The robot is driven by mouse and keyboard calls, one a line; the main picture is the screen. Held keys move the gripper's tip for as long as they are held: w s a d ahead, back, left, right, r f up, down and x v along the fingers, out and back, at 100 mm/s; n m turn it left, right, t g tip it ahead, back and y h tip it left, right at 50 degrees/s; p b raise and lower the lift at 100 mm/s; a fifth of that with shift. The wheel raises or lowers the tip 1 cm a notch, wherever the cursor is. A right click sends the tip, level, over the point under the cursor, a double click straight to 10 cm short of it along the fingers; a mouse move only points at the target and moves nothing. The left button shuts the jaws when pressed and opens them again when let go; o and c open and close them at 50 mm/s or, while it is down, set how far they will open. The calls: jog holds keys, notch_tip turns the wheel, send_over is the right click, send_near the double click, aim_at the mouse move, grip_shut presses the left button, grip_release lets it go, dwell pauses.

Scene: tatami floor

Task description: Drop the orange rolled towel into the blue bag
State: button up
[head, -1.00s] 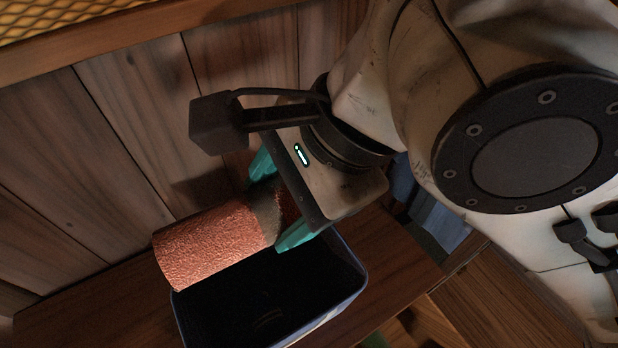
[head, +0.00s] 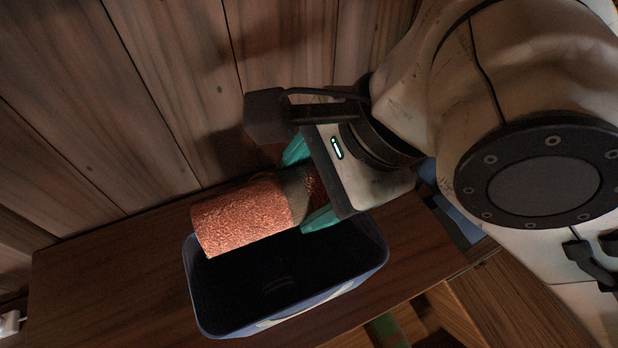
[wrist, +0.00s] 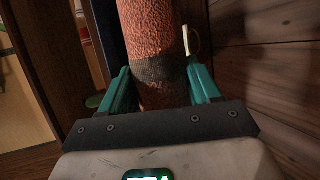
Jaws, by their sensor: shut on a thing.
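The orange rolled towel (head: 246,216) is a rough orange cylinder with a grey band near one end. My gripper (head: 311,191) is shut on it by the banded end, and the roll points left in the head view. In the wrist view the towel (wrist: 150,30) stands between the teal fingers (wrist: 160,92). The blue bag (head: 377,262) is open at the top with a dark inside. In the head view the towel overlaps the bag's back edge and opening. How high it is above the rim I cannot tell.
The bag stands on a dark wooden surface (head: 95,285) against a plank wall (head: 80,130) close behind the gripper. A white object (head: 10,322) is at the far left edge. Bare wood lies left and right of the bag.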

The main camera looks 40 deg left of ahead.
jog(key=o, duration=1.2)
jog(key=shift+c, duration=0.2)
jog(key=v, duration=1)
jog(key=shift+d+r+b, duration=0.2)
jog(key=shift+r+b, duration=0.1)
jog(key=shift+r, duration=0.05)
jog(key=shift+w, duration=0.15)
